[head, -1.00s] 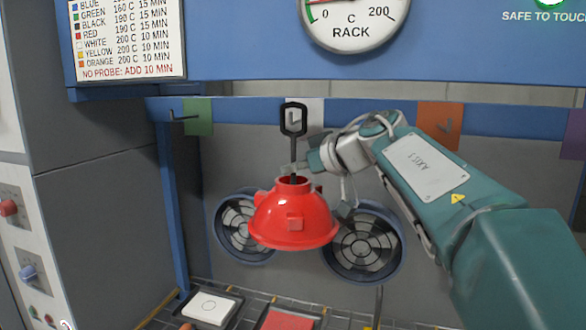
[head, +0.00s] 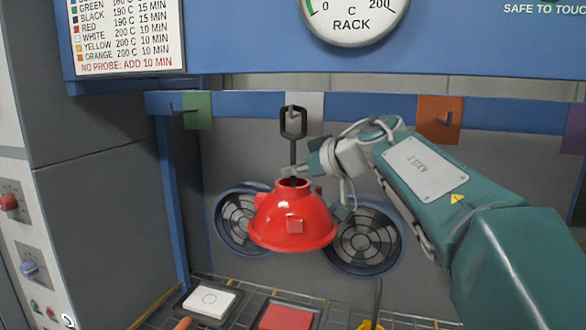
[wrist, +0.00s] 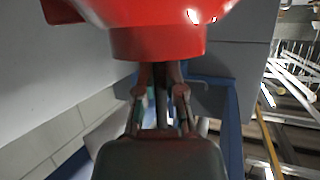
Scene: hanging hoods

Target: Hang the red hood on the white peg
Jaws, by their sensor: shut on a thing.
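The red hood (head: 293,218) is a dome with a collar, and a dark stem with a hanging loop (head: 293,121) rises from it. It hangs upright in the air in front of two fans. My gripper (head: 297,171) is shut on the stem just above the collar. In the wrist view, my gripper (wrist: 160,85) has its fingers around the dark stem beside the red collar of the hood (wrist: 158,42). The white tag (head: 311,108) on the blue rail is behind the loop. The loop covers most of its peg, so I cannot tell whether they touch.
A green tag with a peg (head: 197,110) is left of the white one, and an orange tag with a peg (head: 440,118) is right. A purple tag (head: 574,130) is at the far right. White (head: 208,301) and red (head: 287,316) pads lie below. A blue post (head: 171,200) stands left.

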